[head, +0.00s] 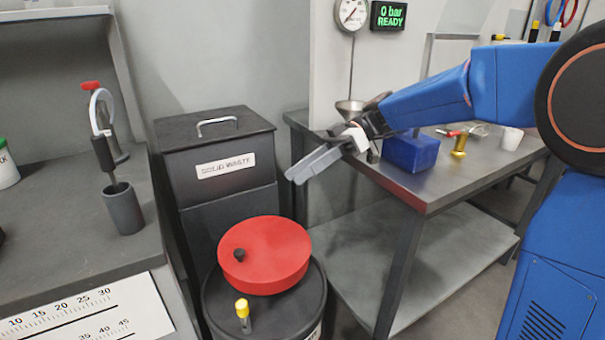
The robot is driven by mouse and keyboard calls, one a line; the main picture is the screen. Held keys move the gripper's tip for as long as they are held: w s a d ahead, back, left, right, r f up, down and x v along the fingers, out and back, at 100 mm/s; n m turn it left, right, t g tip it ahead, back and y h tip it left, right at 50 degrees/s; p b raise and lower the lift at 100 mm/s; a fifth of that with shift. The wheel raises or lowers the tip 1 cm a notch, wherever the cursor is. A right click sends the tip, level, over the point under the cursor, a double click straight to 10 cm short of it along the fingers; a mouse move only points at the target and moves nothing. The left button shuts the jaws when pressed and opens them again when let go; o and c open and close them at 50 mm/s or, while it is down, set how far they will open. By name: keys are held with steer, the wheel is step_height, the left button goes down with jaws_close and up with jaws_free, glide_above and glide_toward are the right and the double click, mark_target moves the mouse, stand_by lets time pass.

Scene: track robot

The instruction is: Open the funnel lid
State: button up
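A round red lid (275,252) with a small black knob (239,255) lies closed on top of a black drum (312,308); I take it for the funnel lid. My gripper (302,174) is in the air above and to the right of the lid, apart from it, with its grey fingers pointing left and down. The fingers overlap from this side, so I cannot tell whether they are open or shut. No object shows between them. A metal funnel (349,107) is partly hidden behind my wrist at the bench.
A yellow-capped vial (243,316) stands on the drum's front. A black solid waste bin (217,165) is behind the drum.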

step_height(320, 180, up, 9)
steer(key=shift+r, duration=0.2)
stand_by(0.5)
